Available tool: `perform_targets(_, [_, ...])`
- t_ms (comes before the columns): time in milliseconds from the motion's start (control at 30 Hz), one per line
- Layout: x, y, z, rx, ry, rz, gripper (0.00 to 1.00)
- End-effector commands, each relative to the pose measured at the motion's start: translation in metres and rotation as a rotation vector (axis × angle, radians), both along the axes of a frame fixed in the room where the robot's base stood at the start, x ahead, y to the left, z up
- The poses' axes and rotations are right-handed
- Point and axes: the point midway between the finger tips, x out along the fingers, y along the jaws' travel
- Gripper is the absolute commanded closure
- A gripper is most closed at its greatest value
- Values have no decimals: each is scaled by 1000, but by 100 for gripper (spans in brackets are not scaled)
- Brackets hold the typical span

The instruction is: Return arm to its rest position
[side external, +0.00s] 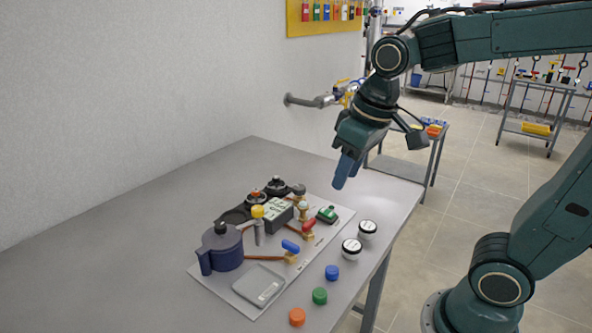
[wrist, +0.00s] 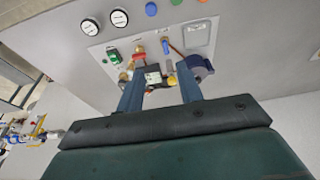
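My gripper (side external: 345,172) hangs in the air above the far right part of the grey table (side external: 110,230), clear of everything on it. In the wrist view the two blue fingers of my gripper (wrist: 160,68) stand apart with nothing gripped between them. A light board (side external: 330,222) on the table carries a dark blue pot-like part (side external: 224,250), a block with a pale green labelled top (side external: 276,212), and handles in red (side external: 309,224), blue (side external: 290,246) and yellow (side external: 257,211). The fingers hide part of this board in the wrist view.
Two round gauges (side external: 352,248) and blue, green and orange caps (side external: 320,295) lie along the table's right edge. A wall stands at left, with a pipe (side external: 310,101) sticking out behind my gripper. A cart (side external: 405,170) stands beyond the table.

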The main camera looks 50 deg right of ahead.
Motion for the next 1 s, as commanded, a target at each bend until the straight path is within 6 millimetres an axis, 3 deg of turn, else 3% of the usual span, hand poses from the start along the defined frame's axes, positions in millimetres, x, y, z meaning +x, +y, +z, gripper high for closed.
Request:
perform_targets(300, [-56, -2, 5, 0, -127, -5, 64])
perform_targets(500, [-80, -3, 1, 0, -188, -7, 64])
perform_targets(1000, [-91, -3, -3, 0, -214, -8, 64])
